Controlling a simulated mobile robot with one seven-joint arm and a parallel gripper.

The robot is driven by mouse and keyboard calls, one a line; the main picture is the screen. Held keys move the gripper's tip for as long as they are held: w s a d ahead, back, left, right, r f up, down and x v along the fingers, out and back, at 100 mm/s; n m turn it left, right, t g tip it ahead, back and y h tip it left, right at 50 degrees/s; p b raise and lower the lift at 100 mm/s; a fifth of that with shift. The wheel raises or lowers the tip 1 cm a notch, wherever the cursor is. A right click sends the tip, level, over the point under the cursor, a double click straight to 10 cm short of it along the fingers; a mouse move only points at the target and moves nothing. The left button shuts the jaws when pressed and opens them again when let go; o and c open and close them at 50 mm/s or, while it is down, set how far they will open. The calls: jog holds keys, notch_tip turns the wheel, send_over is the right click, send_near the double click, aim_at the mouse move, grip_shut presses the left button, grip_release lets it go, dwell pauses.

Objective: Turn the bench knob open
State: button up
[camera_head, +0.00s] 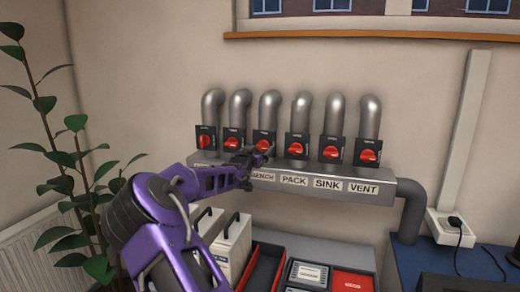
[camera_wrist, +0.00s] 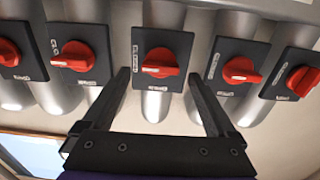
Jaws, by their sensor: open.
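The bench knob (camera_head: 264,143) is a red handle on a black square plate, third from the left in a row of several alike knobs. Below it, the label "BENCH" is partly covered by my gripper (camera_head: 259,155). In the wrist view the knob (camera_wrist: 159,63) sits in the middle, its red handle lying roughly crosswise. My gripper (camera_wrist: 159,75) is open and empty, its two fingers spread to the left and right of this knob's plate. I see no finger touching the red handle.
The pack knob (camera_head: 296,147) and another knob (camera_head: 232,142) flank it closely. Grey pipes rise behind the plates from a metal manifold (camera_head: 335,187). White cases (camera_head: 232,245) and a red tray (camera_head: 264,268) stand below. A plant (camera_head: 75,190) is at left.

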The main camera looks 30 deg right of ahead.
jog(key=shift+w+d, duration=0.45)
jog(key=shift+d, duration=0.05)
jog(key=c, duration=1.4)
jog(key=shift+o, duration=0.2)
